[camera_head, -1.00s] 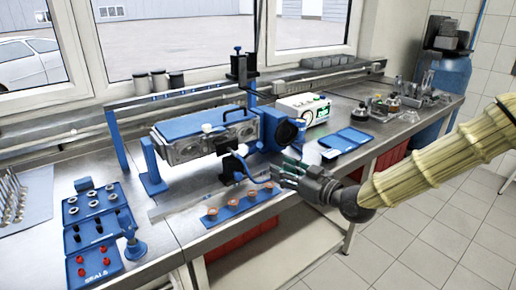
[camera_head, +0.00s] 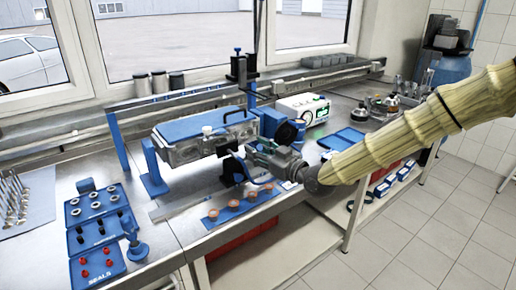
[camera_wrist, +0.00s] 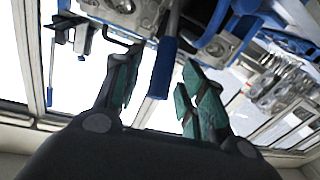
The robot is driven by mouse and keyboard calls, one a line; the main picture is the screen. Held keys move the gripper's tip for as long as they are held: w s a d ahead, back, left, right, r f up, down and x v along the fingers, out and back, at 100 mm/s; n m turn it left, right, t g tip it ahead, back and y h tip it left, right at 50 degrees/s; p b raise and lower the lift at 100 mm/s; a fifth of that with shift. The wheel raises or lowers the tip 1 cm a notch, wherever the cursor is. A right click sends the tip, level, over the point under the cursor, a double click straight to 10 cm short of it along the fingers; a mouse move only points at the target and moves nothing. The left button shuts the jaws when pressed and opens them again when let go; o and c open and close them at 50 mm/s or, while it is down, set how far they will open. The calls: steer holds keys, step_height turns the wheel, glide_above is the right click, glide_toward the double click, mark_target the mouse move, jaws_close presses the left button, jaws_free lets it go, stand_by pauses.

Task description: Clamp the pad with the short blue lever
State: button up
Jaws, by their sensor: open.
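The engine block (camera_head: 190,150) is a grey casting held in a blue stand, with a blue top (camera_head: 205,125). At its near right end is a dark clamp part (camera_head: 232,168) with a blue lever beside it. In the wrist view the short blue lever (camera_wrist: 162,68) hangs between the two teal-tipped fingers of my gripper (camera_wrist: 158,76). The fingers are apart, one on each side of the lever, with a gap showing on both sides. In the head view my gripper (camera_head: 268,160) is at the block's right end and hides part of the lever. I cannot tell the pad apart clearly.
A blue strip with several copper-coloured rings (camera_head: 232,205) lies in front of the block. Blue trays of small parts (camera_head: 97,235) are at left. A white instrument (camera_head: 303,108) and a blue tray (camera_head: 342,140) stand behind my arm.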

steer(key=shift+w+a, duration=0.15)
jaws_close()
steer(key=shift+r, duration=0.15)
